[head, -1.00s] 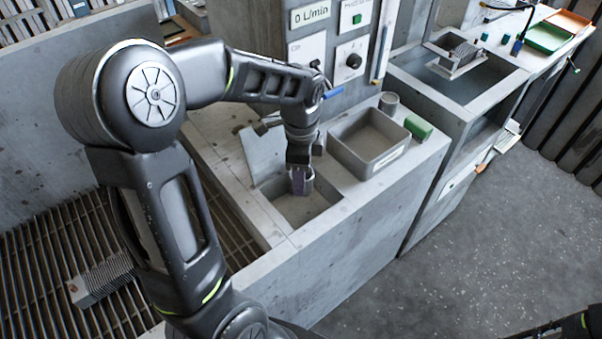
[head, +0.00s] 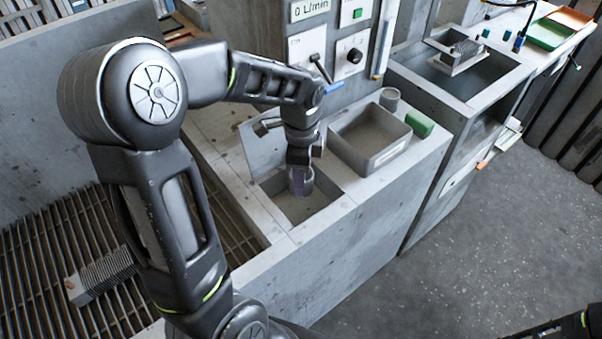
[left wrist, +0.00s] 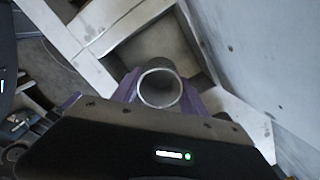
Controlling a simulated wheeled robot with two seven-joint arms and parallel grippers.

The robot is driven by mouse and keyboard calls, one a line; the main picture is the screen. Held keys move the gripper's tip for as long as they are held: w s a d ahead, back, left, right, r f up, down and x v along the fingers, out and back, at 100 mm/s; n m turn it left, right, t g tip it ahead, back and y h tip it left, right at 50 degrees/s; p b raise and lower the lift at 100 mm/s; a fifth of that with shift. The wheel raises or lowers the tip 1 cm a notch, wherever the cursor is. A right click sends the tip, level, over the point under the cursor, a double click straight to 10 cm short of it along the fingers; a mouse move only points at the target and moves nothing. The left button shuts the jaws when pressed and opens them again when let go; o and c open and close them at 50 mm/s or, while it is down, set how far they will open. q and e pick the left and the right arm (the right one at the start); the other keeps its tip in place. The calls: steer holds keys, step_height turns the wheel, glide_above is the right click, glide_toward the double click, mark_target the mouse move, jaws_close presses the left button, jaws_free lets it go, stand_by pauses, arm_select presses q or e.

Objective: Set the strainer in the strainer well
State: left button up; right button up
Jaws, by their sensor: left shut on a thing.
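The strainer (left wrist: 160,87) shows in the left wrist view as a grey cylinder with a bright round rim, between the purple fingers of my left gripper (left wrist: 160,93). In the head view my left gripper (head: 300,180) points down over the square strainer well (head: 318,203) in the concrete counter, shut on the strainer, which is mostly hidden by the fingers. The strainer's lower end is at or inside the well opening; I cannot tell whether it touches the floor. A grey lid plate (head: 262,150) stands tilted open at the well's back edge.
A grey open bin (head: 370,140) stands right of the well, with a green block (head: 419,124) and a grey cup (head: 389,98) beside it. A control panel (head: 335,55) rises behind. A finned block (head: 103,278) lies on the grating at left.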

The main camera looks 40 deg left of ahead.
arm_select(q)
steer(key=shift+f+b, duration=0.7)
steer(key=shift+f, duration=0.4)
steer(key=shift+f, duration=0.1)
steer(key=shift+f+b, duration=1.1)
steer(key=shift+f, duration=0.3)
steer(key=shift+f, duration=0.15)
steer(key=shift+f+b, duration=0.85)
steer(key=shift+f, duration=0.2)
steer(key=shift+f, duration=0.1)
steer(key=o, duration=1.6)
steer(key=shift+c, duration=0.2)
